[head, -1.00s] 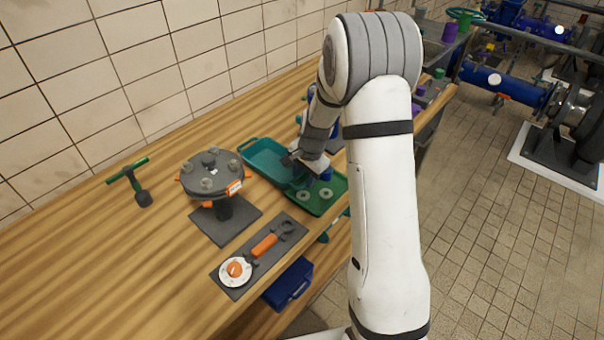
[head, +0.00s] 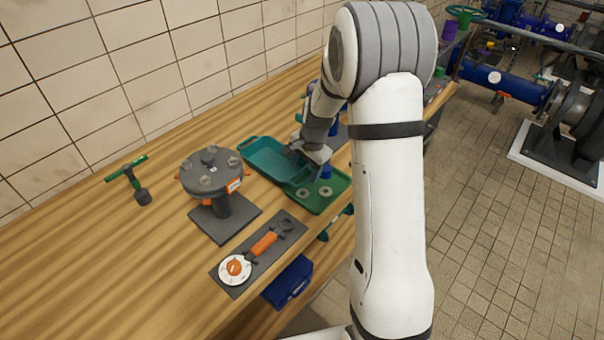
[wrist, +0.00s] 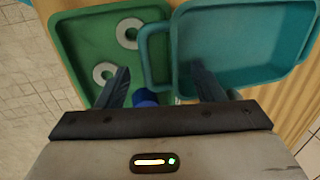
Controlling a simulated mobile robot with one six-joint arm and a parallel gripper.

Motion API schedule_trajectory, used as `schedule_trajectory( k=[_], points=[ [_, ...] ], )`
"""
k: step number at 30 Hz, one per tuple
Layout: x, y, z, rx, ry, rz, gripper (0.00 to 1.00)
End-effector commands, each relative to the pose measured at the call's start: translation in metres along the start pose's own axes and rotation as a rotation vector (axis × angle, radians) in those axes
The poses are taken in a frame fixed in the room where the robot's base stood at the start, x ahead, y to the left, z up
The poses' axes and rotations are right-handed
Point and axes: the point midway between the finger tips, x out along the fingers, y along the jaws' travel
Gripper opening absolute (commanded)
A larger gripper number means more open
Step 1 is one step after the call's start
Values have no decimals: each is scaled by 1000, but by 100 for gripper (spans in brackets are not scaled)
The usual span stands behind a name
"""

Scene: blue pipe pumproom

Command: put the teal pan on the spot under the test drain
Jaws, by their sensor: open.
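The teal pan (head: 262,153) is a rectangular open pan on the wooden bench, beside the green tray. It fills the right of the wrist view (wrist: 245,50), and its loop handle (wrist: 149,60) points toward the tray. My gripper (wrist: 162,86) is open and empty. In the wrist view its left finger shows over the tray and its right finger over the pan, with the handle and near rim between them. I cannot tell how high the fingers are above the pan. I cannot make out the test drain or the spot under it; my arm hides part of the bench.
The green tray (head: 323,204) holds two grey washers and a blue piece (wrist: 145,97). A grey flanged fixture (head: 212,173) stands on a dark plate left of the pan. A green T-handle tool (head: 129,178) lies far left.

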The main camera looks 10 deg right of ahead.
Motion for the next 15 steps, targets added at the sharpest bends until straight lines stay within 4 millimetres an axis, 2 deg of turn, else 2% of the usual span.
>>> schedule_trajectory(
  k=[3,9,15],
  points=[
    [-28,0,-1,-1,4,-4,62],
    [-68,0,0,-1,4,-3,62],
    [-89,0,0,-2,1,-1,62]
  ],
)
